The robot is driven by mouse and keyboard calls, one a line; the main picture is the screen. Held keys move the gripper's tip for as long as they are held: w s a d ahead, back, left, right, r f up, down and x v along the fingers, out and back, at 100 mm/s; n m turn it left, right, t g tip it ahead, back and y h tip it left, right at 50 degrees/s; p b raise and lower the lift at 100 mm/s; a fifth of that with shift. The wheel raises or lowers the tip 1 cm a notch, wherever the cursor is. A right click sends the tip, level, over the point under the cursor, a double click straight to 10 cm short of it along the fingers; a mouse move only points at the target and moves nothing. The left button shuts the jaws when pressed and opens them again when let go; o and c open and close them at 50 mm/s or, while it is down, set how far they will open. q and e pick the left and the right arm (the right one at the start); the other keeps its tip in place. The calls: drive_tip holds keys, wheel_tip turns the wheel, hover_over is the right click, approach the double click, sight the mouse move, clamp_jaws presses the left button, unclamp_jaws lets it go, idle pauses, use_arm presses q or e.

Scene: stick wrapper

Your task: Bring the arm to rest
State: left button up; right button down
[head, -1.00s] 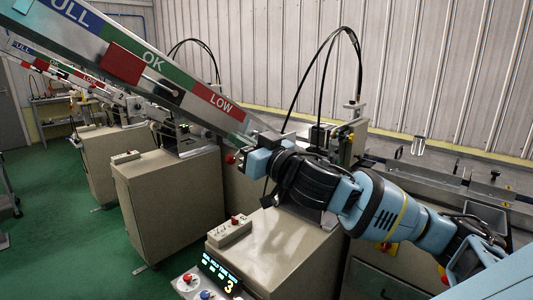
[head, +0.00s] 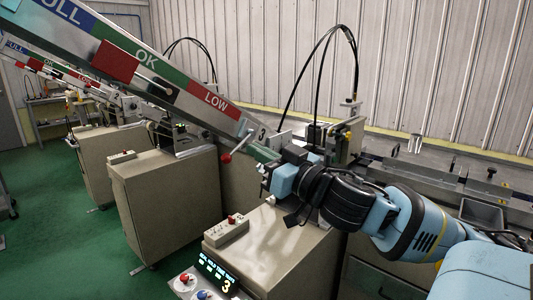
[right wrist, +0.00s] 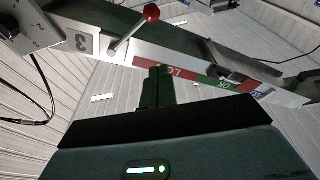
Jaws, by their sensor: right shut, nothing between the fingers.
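My right arm comes in from the right in the head view. Its gripper (head: 268,179) is shut and empty, beside the lower end of the sloped chute (head: 185,92), in front of the red-knobbed lever (head: 226,158). In the right wrist view the closed fingers (right wrist: 156,88) point toward the chute (right wrist: 185,68) with its red LOW and green OK bands. The lever with its red ball (right wrist: 151,13) stands there too, apart from the fingers. My left gripper is out of view.
A black cable (head: 320,60) arches behind. A grey bin (head: 482,212) lies at right. Green floor (head: 80,250) is open at left.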

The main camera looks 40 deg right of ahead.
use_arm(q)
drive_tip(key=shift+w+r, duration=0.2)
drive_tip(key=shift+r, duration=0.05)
use_arm(e)
drive_tip(key=shift+s+d, duration=0.1)
drive_tip(key=shift+s, duration=0.45)
drive_tip(key=shift+f, duration=0.1)
